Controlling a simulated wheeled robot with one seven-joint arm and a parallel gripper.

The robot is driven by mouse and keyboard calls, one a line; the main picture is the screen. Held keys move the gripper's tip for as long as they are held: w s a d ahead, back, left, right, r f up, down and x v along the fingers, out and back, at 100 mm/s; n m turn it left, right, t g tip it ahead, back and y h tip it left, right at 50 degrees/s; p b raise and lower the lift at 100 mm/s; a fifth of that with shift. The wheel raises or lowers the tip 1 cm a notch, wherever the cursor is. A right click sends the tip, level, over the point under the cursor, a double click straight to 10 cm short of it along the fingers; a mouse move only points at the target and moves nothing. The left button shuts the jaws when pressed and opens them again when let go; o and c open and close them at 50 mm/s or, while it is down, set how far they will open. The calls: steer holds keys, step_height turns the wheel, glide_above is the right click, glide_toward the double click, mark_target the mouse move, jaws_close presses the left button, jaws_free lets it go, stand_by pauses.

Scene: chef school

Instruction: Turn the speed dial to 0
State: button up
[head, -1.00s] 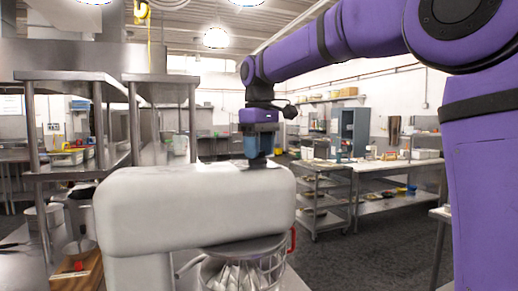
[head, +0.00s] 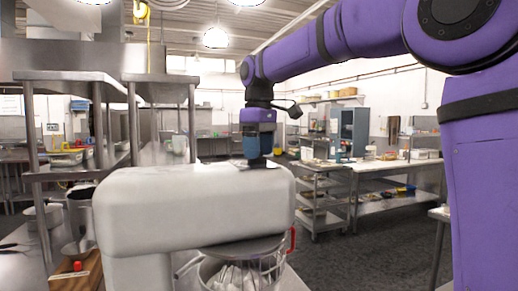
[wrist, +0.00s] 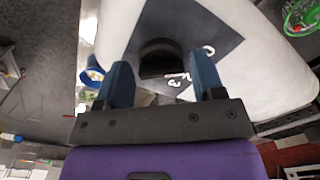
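The stand mixer (head: 190,205) is a large white machine in front of me in the head view. In the wrist view, its dark panel (wrist: 205,32) carries white markings, partly legible. The black speed dial (wrist: 160,58) stands on this panel; its exact setting cannot be read. My gripper (wrist: 160,62) has its two blue fingers apart, one on each side of the dial. I cannot tell whether they touch it. In the head view, my gripper (head: 257,158) points down at the far side of the mixer head, which hides the dial.
A metal bowl (head: 205,274) with a wire whisk (head: 240,275) sits under the mixer head. Steel shelving (head: 75,78) stands at left. A wheeled rack (head: 322,200) and a long table (head: 385,168) stand at right, with open dark floor (head: 385,240) before them.

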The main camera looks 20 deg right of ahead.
steer(key=shift+o, duration=0.7)
step_height(320, 180, up, 11)
steer(key=shift+f, duration=0.1)
stand_by(0.4)
